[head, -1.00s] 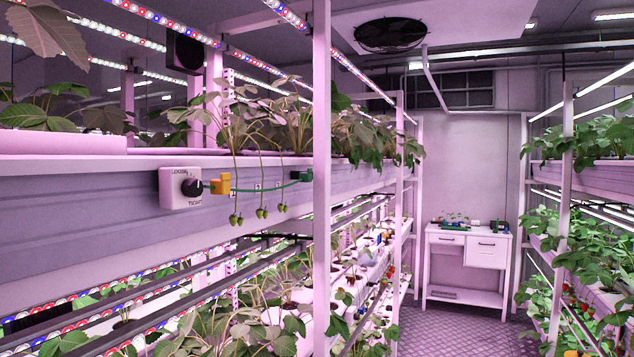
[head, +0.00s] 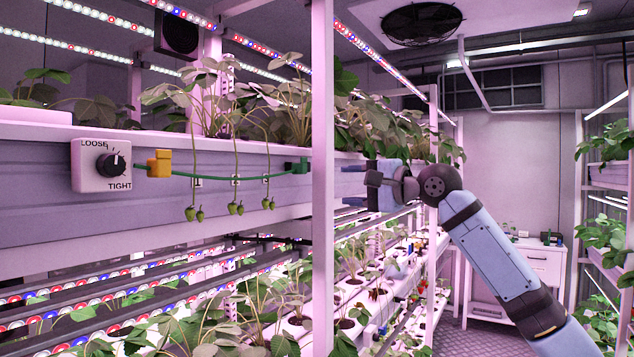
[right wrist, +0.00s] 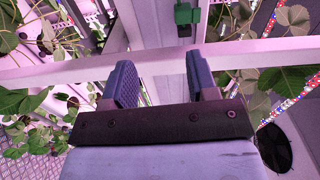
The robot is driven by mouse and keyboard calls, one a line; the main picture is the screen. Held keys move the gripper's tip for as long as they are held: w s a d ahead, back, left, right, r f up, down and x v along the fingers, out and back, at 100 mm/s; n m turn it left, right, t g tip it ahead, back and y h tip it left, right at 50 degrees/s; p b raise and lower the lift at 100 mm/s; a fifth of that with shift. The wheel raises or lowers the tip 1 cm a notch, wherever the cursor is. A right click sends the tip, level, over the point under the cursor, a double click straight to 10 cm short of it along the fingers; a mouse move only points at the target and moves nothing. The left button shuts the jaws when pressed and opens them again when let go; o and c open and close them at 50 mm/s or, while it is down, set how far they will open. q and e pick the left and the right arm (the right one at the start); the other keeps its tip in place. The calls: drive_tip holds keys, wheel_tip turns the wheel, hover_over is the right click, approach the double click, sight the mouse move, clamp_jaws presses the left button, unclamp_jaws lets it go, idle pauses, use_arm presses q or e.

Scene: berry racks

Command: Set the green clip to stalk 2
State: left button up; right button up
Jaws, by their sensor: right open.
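The green clip (head: 297,166) sits at the right end of a green line (head: 225,178) on the rack's front face, right of all three hanging stalks. The line runs to a yellow block (head: 159,163) at the left. Three berry stalks hang there, each with a small tag: left (head: 197,182), middle (head: 235,181) and right (head: 265,178); the tag numbers are too small to read. My right gripper (head: 345,185) is open and empty, right of the white post and apart from the clip. In the right wrist view the clip (right wrist: 187,13) shows beyond the open fingers (right wrist: 160,80). My left gripper is out of view.
A dial box (head: 85,178) marked LOOSE and TIGHT is left of the yellow block. A white upright post (head: 322,80) stands between my right gripper and the clip in the head view. A white table (head: 535,262) stands at the back.

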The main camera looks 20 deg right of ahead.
sight(305, 168)
drive_tip(key=w+a+r+p, duration=0.1)
drive_tip(key=w+a, duration=0.1)
drive_tip(key=w, duration=0.1)
drive_tip(key=w+a+r, duration=0.1)
drive_tip(key=w+a, duration=0.1)
drive_tip(key=w, duration=0.1)
drive_tip(key=w+a+r+p, duration=0.1)
drive_tip(key=w+a, duration=0.2)
drive_tip(key=shift+r+p, duration=0.25)
drive_tip(key=shift+p, duration=0.1)
drive_tip(key=shift+w+a, duration=0.25)
drive_tip(key=shift+w, duration=0.15)
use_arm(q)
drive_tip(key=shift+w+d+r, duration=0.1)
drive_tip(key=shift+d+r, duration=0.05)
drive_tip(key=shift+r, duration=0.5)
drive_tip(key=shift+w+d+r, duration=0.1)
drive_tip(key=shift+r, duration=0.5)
use_arm(e)
drive_tip(key=shift+f, duration=0.1)
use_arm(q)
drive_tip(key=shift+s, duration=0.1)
use_arm(e)
clamp_jaws()
